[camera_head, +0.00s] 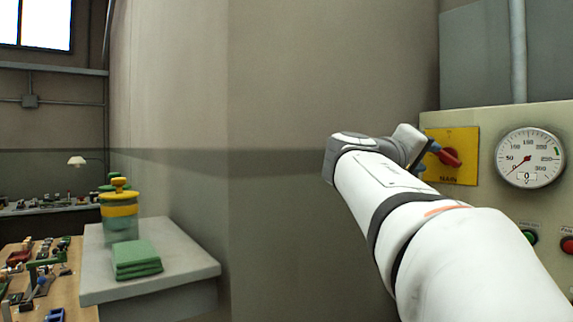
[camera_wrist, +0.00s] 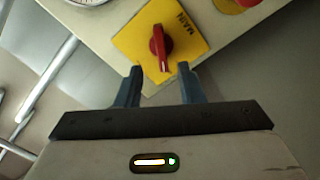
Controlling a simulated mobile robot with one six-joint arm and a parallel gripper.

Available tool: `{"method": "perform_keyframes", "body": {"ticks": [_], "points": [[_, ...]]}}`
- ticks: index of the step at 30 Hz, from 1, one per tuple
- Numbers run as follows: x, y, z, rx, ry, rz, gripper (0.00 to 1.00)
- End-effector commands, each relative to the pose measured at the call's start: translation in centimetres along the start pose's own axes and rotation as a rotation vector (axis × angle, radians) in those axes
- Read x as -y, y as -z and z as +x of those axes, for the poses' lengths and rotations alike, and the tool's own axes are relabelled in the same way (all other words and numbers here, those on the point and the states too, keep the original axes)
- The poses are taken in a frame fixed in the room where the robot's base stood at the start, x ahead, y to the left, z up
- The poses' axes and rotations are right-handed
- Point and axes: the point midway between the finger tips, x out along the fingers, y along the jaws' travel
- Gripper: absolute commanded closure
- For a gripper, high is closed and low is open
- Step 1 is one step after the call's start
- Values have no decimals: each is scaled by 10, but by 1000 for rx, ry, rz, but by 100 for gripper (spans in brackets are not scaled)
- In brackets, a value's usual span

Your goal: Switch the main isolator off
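The main isolator is a red rotary knob (camera_wrist: 158,45) on a yellow plate (camera_wrist: 187,22) marked MAIN. In the head view the red knob (camera_head: 449,157) and yellow plate (camera_head: 462,175) sit on the panel at the right, partly hidden behind my wrist. My gripper (camera_wrist: 161,71) is open, with its two blue-grey fingers apart. In the wrist view the knob's pointed end lies between the fingertips. I cannot tell whether they touch it. In the head view my gripper (camera_head: 431,149) is close to the knob.
The cream panel (camera_head: 490,120) also bears a round gauge (camera_head: 530,158), a green button (camera_head: 529,237) and a red button (camera_head: 567,245). At the left, a grey shelf (camera_head: 190,262) holds folded green cloths (camera_head: 137,259) and a yellow-lidded jar (camera_head: 119,222).

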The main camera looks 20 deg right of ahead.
Motion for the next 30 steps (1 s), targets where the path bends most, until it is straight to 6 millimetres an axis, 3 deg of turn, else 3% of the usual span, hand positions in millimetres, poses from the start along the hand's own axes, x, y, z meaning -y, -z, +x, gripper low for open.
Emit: {"method": "perform_keyframes", "body": {"ticks": [13,24,30], "points": [[-1,0,64,3,2,-2,65],[0,-1,70,1,3,-1,65],[0,-1,70,2,3,-2,81]]}}
